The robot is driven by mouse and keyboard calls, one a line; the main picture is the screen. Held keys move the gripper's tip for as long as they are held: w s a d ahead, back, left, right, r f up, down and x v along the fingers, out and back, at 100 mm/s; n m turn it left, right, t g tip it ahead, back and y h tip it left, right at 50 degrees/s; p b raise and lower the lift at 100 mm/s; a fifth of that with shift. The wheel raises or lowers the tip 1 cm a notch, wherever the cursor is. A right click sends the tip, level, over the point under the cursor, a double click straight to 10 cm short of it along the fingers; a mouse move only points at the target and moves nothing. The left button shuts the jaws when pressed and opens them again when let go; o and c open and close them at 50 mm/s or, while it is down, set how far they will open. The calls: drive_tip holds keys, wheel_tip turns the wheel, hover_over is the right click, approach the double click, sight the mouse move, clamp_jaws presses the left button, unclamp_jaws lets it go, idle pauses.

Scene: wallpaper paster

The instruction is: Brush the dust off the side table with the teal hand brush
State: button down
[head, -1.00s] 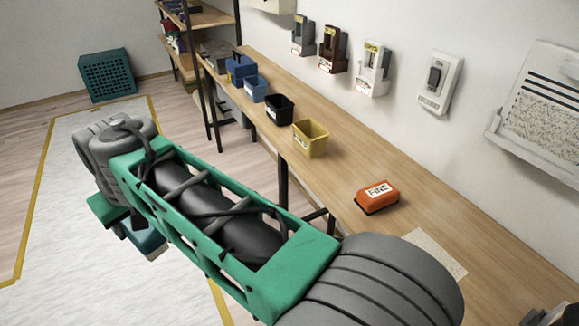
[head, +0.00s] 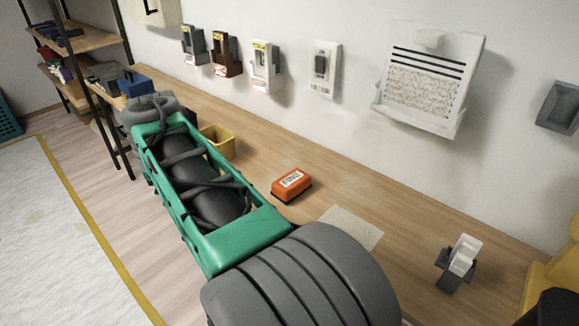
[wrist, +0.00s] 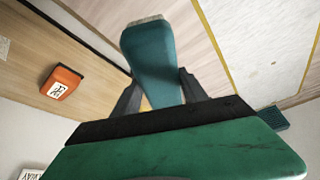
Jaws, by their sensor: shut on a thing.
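In the wrist view my gripper (wrist: 158,82) is shut on the teal hand brush (wrist: 150,52). The brush sticks out beyond the fingers, with a pale edge at its far end. My arm hides the gripper and brush in the head view. A long wooden table (head: 415,218) runs along the wall; I cannot tell whether it is the side table. A pale, speckled rectangular patch (head: 352,228) lies on it; I cannot tell whether this is dust or a sheet.
An orange block (head: 291,184) lies on the table, also in the wrist view (wrist: 61,82). A yellow bin (head: 218,141) stands behind my arm. A grey-white holder (head: 457,264) stands at the right. Dispensers (head: 265,66) hang on the wall. Shelves (head: 82,42) stand at left.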

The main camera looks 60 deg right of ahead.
drive_tip(key=s+d+m+g+h+b, duration=0.1)
drive_tip(key=s+d+m+g, duration=0.3)
drive_tip(key=s+d+m, duration=0.8)
drive_tip(key=s+d+h, duration=0.1)
drive_tip(key=s+d, duration=0.9)
drive_tip(key=d, duration=0.3)
drive_tip(key=shift+s+f+m, duration=0.15)
drive_tip(key=shift+f+m, duration=0.25)
wheel_tip(320, 180, down, 7)
drive_tip(key=b, duration=0.5)
drive_tip(key=shift+a+r+b, duration=0.1)
drive_tip(key=shift+r+b, duration=0.1)
drive_tip(key=shift+b, duration=0.2)
